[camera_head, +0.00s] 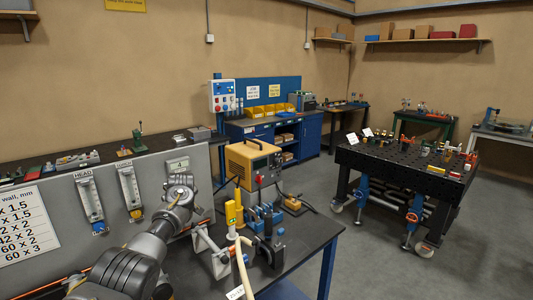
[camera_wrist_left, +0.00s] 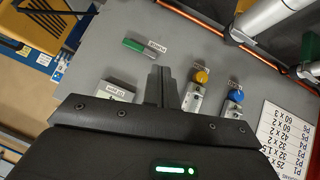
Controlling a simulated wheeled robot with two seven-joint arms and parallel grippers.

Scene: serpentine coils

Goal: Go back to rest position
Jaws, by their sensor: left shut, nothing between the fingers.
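My left arm (camera_head: 135,262) reaches in from the bottom left of the head view. Its left gripper (camera_head: 181,187) is in front of the grey panel (camera_head: 50,262), near the panel's right part. In the left wrist view the two black fingers of the left gripper (camera_wrist_left: 162,86) are together with nothing between them. They point at the panel between a white labelled block (camera_wrist_left: 115,92) and a flow meter with a yellow knob (camera_wrist_left: 200,77). I cannot tell whether the fingertips touch the panel. My right gripper is not in view.
A bench with an orange machine (camera_head: 247,163) and a blue clamp device (camera_head: 265,220) stands right of the arm. A black perforated table (camera_head: 400,168) is further right. Floor between them is clear.

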